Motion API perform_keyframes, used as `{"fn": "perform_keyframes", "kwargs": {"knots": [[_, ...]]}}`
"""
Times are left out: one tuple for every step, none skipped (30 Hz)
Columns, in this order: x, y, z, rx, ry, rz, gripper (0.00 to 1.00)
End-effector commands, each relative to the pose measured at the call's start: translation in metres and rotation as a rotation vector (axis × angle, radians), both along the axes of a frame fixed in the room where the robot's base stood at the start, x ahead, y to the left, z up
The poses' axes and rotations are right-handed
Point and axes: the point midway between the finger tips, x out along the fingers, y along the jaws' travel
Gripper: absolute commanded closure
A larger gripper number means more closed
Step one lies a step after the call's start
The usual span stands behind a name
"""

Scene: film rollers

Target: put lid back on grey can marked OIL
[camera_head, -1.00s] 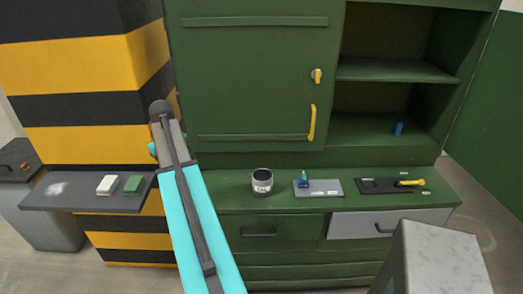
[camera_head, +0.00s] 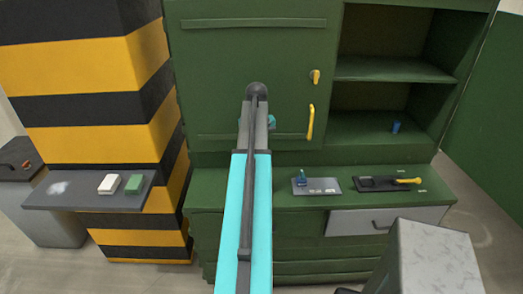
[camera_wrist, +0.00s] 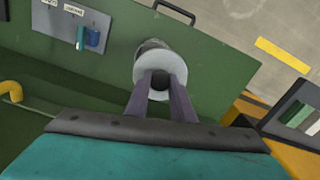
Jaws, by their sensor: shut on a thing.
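My gripper (camera_wrist: 161,84) is shut on a light grey round lid (camera_wrist: 175,62), seen from above in the wrist view. Its fingers close around the dark knob at the lid's middle. The grey can (camera_wrist: 151,45) shows only as a small part past the lid's upper edge; the lid hides the rest. I cannot tell whether lid and can touch. In the head view my arm stands in front of the can and the lid and hides both, and my fingers are hidden too.
The green counter (camera_head: 360,200) bears a grey plate (camera_head: 322,186) with a blue item (camera_head: 301,178) and a dark tray (camera_head: 373,185) with a yellow-handled tool (camera_head: 408,181). A closed cabinet door (camera_head: 250,60) stands behind. A grey block (camera_head: 435,258) stands at front right.

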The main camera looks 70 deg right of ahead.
Motion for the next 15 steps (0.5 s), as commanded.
{"fn": "perform_keyframes", "kwargs": {"knots": [[-0.0067,-0.0033,0.0012,0.000,0.000,-0.012,1.00],[-0.0097,-0.0045,0.0013,0.000,0.000,-0.018,1.00],[-0.0128,-0.0057,0.0014,0.000,0.000,-0.023,1.00],[-0.0142,-0.0063,0.0014,0.000,0.000,-0.026,1.00],[-0.0152,-0.0066,0.0014,0.000,0.000,-0.028,1.00],[-0.0159,-0.0069,0.0013,0.000,0.000,-0.029,1.00],[-0.0160,-0.0069,0.0012,0.000,0.000,-0.029,1.00],[-0.0160,-0.0069,0.0012,0.000,0.000,-0.029,1.00],[-0.0158,-0.0068,0.0011,0.000,0.000,-0.029,1.00],[-0.0158,-0.0068,0.0011,0.000,0.000,-0.029,1.00],[-0.0158,-0.0068,0.0012,0.000,0.000,-0.028,1.00],[-0.0156,-0.0068,0.0012,0.000,0.000,-0.028,1.00],[-0.0155,-0.0067,0.0012,0.000,0.000,-0.028,1.00],[-0.0155,-0.0067,0.0011,0.000,0.000,-0.028,1.00],[-0.0155,-0.0066,0.0010,0.000,0.000,-0.028,1.00]]}}
